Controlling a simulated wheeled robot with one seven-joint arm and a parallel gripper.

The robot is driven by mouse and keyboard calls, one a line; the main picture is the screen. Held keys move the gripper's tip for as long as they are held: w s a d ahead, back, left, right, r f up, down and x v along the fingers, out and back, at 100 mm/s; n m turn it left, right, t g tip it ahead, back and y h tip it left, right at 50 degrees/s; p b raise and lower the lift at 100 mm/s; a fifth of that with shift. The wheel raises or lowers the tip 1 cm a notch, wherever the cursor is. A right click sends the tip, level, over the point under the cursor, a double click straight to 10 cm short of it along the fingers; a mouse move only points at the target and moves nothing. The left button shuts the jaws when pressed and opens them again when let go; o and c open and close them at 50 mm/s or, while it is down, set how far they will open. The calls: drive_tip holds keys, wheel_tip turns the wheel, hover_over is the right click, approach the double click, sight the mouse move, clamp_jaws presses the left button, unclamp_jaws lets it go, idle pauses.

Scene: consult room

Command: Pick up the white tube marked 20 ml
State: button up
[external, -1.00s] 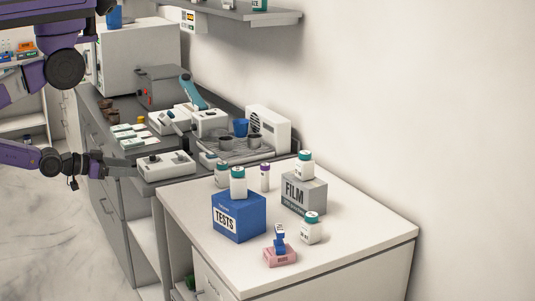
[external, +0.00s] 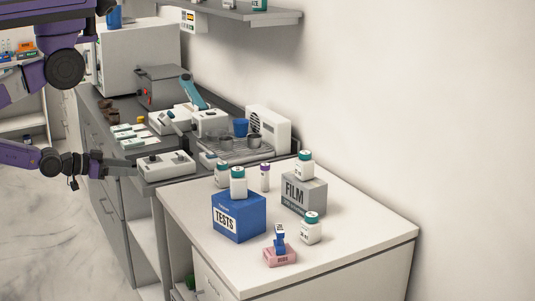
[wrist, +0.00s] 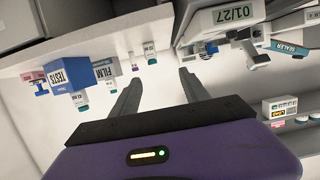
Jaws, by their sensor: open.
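Several small white containers stand on the white counter, and none of their markings is readable enough to show which is 20 ml. A slim white tube with a purple cap (external: 265,177) stands between the boxes; it shows in the wrist view too (wrist: 134,60). Teal-capped white bottles stand on the TESTS box (external: 238,184), behind it (external: 222,175), on the FILM box (external: 304,166) and in front of the FILM box (external: 311,229). My gripper (external: 125,167) is at the left, well away from them. In the wrist view my gripper (wrist: 160,75) is open and empty.
A blue TESTS box (external: 238,215), a grey FILM box (external: 304,194) and a pink block (external: 280,256) with a blue piece on it share the white counter (external: 350,265). Devices, including a white control box (external: 166,165), crowd the darker counter beside my gripper.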

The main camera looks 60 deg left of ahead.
drive_tip(key=m+g+h, duration=0.1)
drive_tip(key=m+h, duration=0.3)
drive_tip(key=h, duration=0.2)
approach(262, 164)
drive_tip(key=w+f, duration=0.1)
drive_tip(key=w+d, duration=0.1)
drive_tip(key=shift+w+d+f+b, duration=0.2)
drive_tip(key=shift+w+f+b, duration=0.15)
drive_tip(key=shift+w+b, duration=0.05)
drive_tip(key=shift+d+f, duration=0.1)
drive_tip(key=shift+f, duration=0.1)
drive_tip(key=p+x, duration=0.1)
drive_tip(key=x, duration=0.2)
drive_tip(key=p+x, duration=0.1)
drive_tip(key=x, duration=0.2)
drive_tip(key=shift+w+r, duration=0.2)
drive_tip(key=shift+w, duration=0.05)
drive_tip(key=shift+w+d+f, duration=0.25)
drive_tip(key=shift+w, duration=0.25)
clamp_jaws()
